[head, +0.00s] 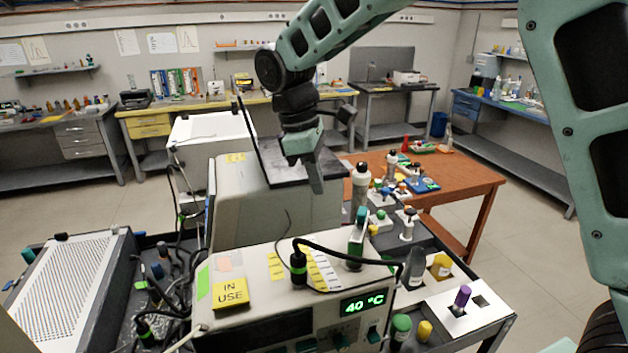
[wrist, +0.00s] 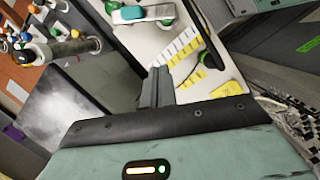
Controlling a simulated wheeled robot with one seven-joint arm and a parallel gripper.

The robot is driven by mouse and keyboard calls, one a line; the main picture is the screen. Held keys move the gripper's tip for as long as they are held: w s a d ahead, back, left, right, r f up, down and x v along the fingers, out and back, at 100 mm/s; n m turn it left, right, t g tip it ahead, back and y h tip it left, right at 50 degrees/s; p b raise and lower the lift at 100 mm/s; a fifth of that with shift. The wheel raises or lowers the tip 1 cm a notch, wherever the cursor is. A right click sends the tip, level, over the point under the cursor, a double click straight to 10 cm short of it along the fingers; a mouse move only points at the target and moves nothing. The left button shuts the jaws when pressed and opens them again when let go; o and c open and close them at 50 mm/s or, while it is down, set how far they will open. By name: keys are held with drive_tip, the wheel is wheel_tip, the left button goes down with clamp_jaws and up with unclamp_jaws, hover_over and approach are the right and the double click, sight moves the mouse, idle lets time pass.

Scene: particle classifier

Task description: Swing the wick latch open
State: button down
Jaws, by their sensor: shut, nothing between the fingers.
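The particle classifier (head: 265,262) is a cream box with a green "40 °C" display, and its top also shows in the wrist view (wrist: 185,20). A green-and-white upright part (head: 357,240) stands at its right rear top edge; it looks teal and white in the wrist view (wrist: 142,14). I cannot tell for certain whether this is the wick latch. A silver cylinder with a dark cap (head: 361,186) stands behind it. My gripper (head: 317,188) is shut and empty, pointing down above the rear part of the instrument, apart from these parts. Its closed fingers show in the wrist view (wrist: 158,75).
A black cable (head: 340,252) arches over the classifier's top from a black plug (head: 298,266). Bottles and a white holder (head: 462,303) stand on the right of the cart. A wooden table (head: 465,178) with small items is behind. A perforated white box (head: 75,275) is at left.

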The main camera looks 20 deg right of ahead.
sight(361, 221)
drive_tip(key=shift+w+a+r, duration=0.1)
drive_tip(key=shift+a+r, duration=0.05)
drive_tip(key=shift+r, duration=0.5)
drive_tip(key=w+b, duration=0.1)
drive_tip(key=b, duration=0.2)
drive_tip(key=w+a+m+g+h+b, duration=0.1)
drive_tip(key=b, duration=0.3)
drive_tip(key=shift+w+a+f+m, duration=0.1)
drive_tip(key=shift+w+m, duration=0.15)
drive_tip(key=shift+m, duration=0.05)
drive_tip(key=p+x, duration=0.1)
drive_tip(key=x, duration=0.8)
drive_tip(key=shift+s+f+p, duration=0.2)
drive_tip(key=shift+p, duration=0.15)
drive_tip(key=s+d, duration=0.1)
drive_tip(key=s+d+p, duration=0.1)
drive_tip(key=d, duration=0.1)
drive_tip(key=shift+f, duration=0.1)
drive_tip(key=shift+s+d+f+p, duration=0.2)
drive_tip(key=shift+d+p, duration=0.1)
drive_tip(key=shift+d, duration=0.05)
